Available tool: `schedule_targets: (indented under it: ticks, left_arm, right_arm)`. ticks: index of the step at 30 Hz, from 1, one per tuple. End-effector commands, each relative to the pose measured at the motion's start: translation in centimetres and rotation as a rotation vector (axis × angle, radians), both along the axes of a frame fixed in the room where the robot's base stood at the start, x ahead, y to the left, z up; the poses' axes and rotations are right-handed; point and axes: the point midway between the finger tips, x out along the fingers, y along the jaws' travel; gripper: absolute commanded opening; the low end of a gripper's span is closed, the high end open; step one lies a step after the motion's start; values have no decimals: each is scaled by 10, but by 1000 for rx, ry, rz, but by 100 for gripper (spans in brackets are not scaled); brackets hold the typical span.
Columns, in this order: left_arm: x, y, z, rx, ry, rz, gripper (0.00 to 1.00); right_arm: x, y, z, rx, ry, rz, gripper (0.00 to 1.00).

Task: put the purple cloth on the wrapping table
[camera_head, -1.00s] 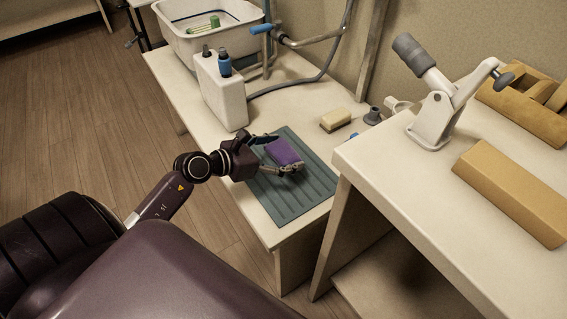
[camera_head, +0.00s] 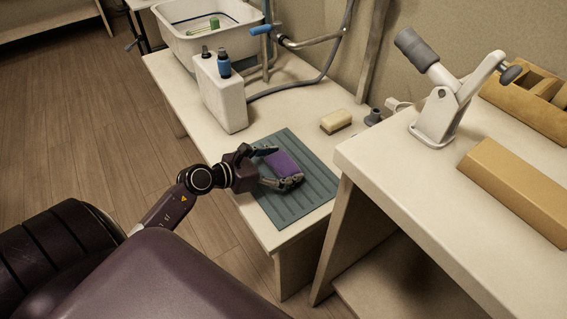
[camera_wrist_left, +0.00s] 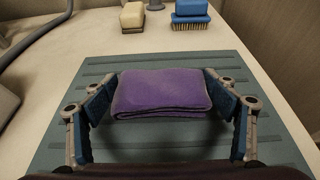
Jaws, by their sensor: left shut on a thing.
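The folded purple cloth (camera_head: 283,163) is at the ribbed teal mat (camera_head: 282,219) on the lower table. My left gripper (camera_head: 279,166) has one finger on each side of the cloth and is shut on it. In the left wrist view the cloth (camera_wrist_left: 161,92) sits between the blue finger pads, over the mat. I cannot tell whether it rests on the mat or is slightly above it. The higher table (camera_head: 400,183) at the right looks like the wrapping table. My right gripper is not in view.
A beige block (camera_head: 336,121) and a white jug (camera_head: 221,95) stand behind the mat. A white basin (camera_head: 205,40) is farther back. The higher table carries a white lever device (camera_head: 440,112), a yellow block (camera_head: 515,190) and a wooden tray (camera_head: 525,112). Its near left surface is clear.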

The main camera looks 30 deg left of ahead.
Motion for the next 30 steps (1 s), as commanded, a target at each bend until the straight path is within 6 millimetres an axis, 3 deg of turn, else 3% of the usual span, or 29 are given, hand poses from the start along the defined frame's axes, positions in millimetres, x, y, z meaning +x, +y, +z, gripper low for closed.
schedule_targets:
  ticks: [6,18,30]
  left_arm:
    - [0,0,0,0,1,0,96]
    - [0,0,3,1,0,0,96]
    - [-61,24,28,2,5,0,96]
  right_arm:
    - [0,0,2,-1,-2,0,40]
    - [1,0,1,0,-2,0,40]
    - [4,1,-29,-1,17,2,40]
